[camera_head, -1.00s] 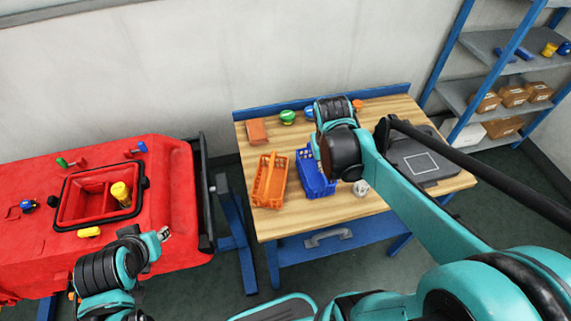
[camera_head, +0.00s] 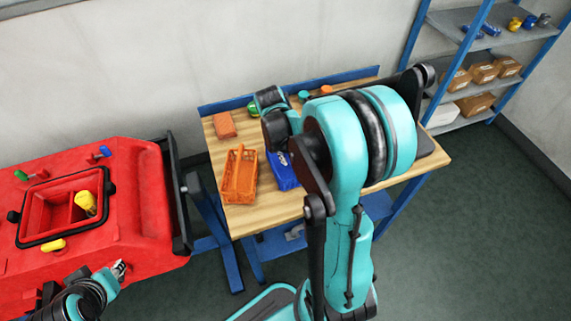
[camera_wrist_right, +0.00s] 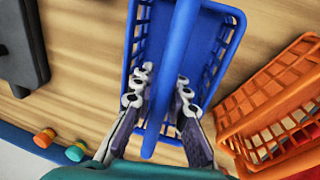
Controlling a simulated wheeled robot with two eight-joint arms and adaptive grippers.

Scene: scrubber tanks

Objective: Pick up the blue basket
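The blue basket (camera_head: 284,174) stands on the wooden table, partly hidden by my right arm in the head view. The right wrist view shows it from above, with mesh walls (camera_wrist_right: 222,48) and a long bar handle across its middle. My right gripper (camera_wrist_right: 160,88) is open over the basket, one finger on each side of the handle. A gap shows beside the fingers, and I cannot tell whether either touches it.
An orange basket (camera_head: 239,176) stands close beside the blue one. An orange-red box (camera_head: 224,125) lies behind it on the table (camera_head: 245,215). The red scrubber tank (camera_head: 130,220) is at the left. A blue-framed shelf (camera_head: 470,101) with boxes stands at the right.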

